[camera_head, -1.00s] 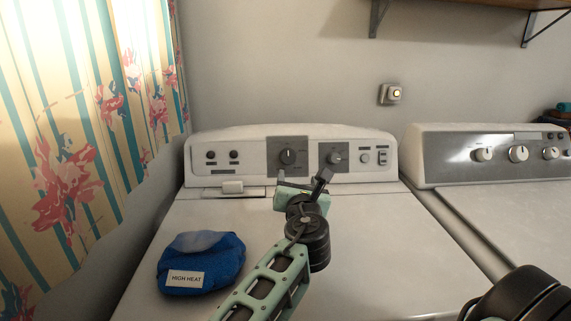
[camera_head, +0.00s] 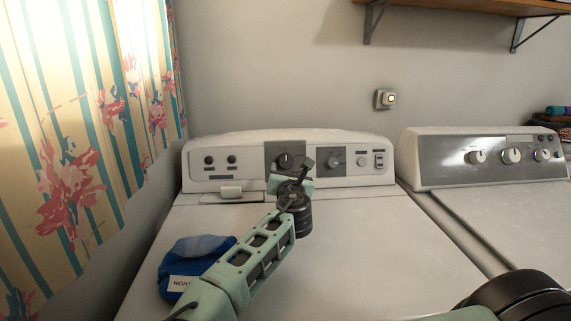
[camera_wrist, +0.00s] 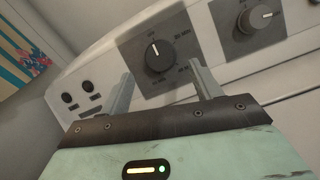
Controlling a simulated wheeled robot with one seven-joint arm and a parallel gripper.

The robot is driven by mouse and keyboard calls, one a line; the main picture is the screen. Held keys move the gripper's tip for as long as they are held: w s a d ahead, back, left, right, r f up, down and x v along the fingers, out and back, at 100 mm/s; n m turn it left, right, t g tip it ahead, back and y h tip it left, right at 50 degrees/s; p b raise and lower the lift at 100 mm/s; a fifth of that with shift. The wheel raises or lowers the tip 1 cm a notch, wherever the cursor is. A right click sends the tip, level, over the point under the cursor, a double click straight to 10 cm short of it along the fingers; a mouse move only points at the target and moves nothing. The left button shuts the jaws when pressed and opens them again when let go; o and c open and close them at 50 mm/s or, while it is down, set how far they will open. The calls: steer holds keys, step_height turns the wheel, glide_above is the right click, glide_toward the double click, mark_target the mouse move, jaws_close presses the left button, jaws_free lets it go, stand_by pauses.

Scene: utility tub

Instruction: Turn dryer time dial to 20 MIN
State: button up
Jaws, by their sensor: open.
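The time dial is a round black knob (camera_wrist: 159,56) on a dark grey plate, with small minute markings around it. In the wrist view its white pointer line is near the top, close to the OFF label. In the head view the dial (camera_head: 285,160) sits on the dryer's back panel (camera_head: 220,147), partly behind my gripper. My gripper (camera_wrist: 165,95) is open and empty. Its two fingers stand on either side below the dial in the wrist view, seemingly short of it. The head view shows my gripper (camera_head: 294,172) just in front of the panel.
A second knob (camera_head: 334,161) is right of the dial. Two small black knobs (camera_head: 220,160) are at the left. A blue cloth bag (camera_head: 190,252) lies on the dryer top. A second machine (camera_head: 480,160) stands at right. The dryer's top is otherwise clear.

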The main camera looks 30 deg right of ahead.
mark_target(286, 163)
steer(key=shift+p+x, duration=0.3)
steer(key=shift+x, duration=2.35)
steer(key=c, duration=1)
